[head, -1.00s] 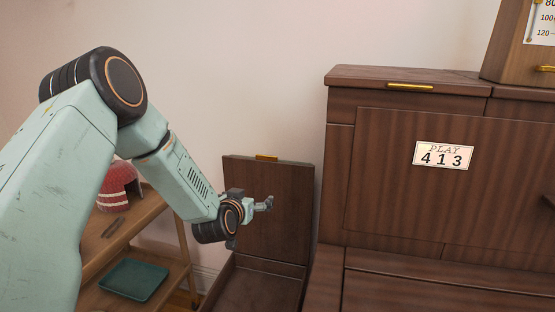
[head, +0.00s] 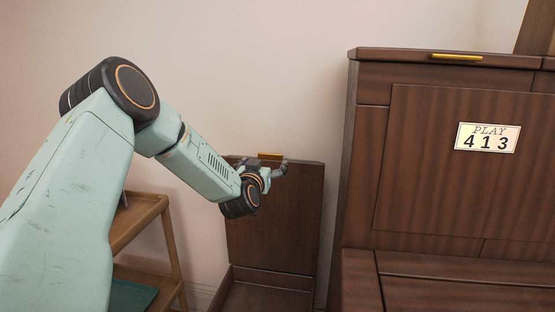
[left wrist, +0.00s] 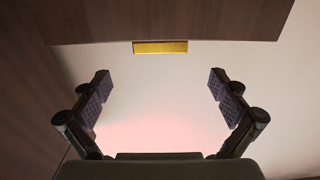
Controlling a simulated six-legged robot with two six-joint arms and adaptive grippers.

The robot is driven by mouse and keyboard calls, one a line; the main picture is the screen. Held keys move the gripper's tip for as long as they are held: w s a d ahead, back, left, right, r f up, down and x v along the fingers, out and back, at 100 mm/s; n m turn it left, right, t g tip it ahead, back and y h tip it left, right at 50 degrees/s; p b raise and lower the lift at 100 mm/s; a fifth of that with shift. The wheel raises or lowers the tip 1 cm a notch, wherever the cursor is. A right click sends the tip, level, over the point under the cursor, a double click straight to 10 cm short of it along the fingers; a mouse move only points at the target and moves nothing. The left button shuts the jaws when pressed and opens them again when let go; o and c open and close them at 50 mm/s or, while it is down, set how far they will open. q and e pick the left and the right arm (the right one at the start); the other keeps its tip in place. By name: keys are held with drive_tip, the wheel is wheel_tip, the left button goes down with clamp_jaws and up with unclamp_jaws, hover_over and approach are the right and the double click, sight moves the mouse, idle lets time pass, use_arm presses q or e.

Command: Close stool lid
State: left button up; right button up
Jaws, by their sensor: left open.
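The stool lid (head: 285,215) is a dark brown wooden panel standing upright, open, with a small gold handle (head: 270,156) on its top edge. Part of the stool's open box (head: 262,290) shows below it. My left gripper (head: 276,170) is in front of the lid's upper part, close to the handle. In the left wrist view the gripper (left wrist: 158,90) is open, with nothing between its fingers. There the gold handle (left wrist: 160,47) lies beyond the fingertips, at the edge of the lid (left wrist: 160,18). I cannot tell whether the gripper touches the lid. My right gripper is not in view.
A large dark wooden cabinet (head: 420,180) with a "PLAY 413" plate (head: 487,138) stands to the right of the stool. A light wooden shelf (head: 140,215) with a green tray (head: 132,295) is at the left. A pale wall is behind.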

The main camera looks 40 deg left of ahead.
sight(270, 155)
use_arm(q)
drive_tip(key=b+x, duration=0.1)
drive_tip(key=x, duration=0.3)
drive_tip(key=shift+w+a+b, duration=0.15)
drive_tip(key=shift+w+b, duration=0.1)
drive_tip(key=shift+b, duration=0.15)
drive_tip(key=shift+w+a+r, duration=0.1)
drive_tip(key=shift+w, duration=0.2)
drive_tip(key=shift+w+a+b, duration=0.2)
drive_tip(key=shift+w+b, duration=0.15)
drive_tip(key=shift+x, duration=1)
drive_tip(key=shift+s+r, duration=0.1)
drive_tip(key=shift+c, duration=0.9)
drive_tip(key=c, duration=1.5)
drive_tip(key=shift+s+f+b, duration=0.1)
drive_tip(key=shift+f+b, duration=0.1)
drive_tip(key=shift+b, duration=0.15)
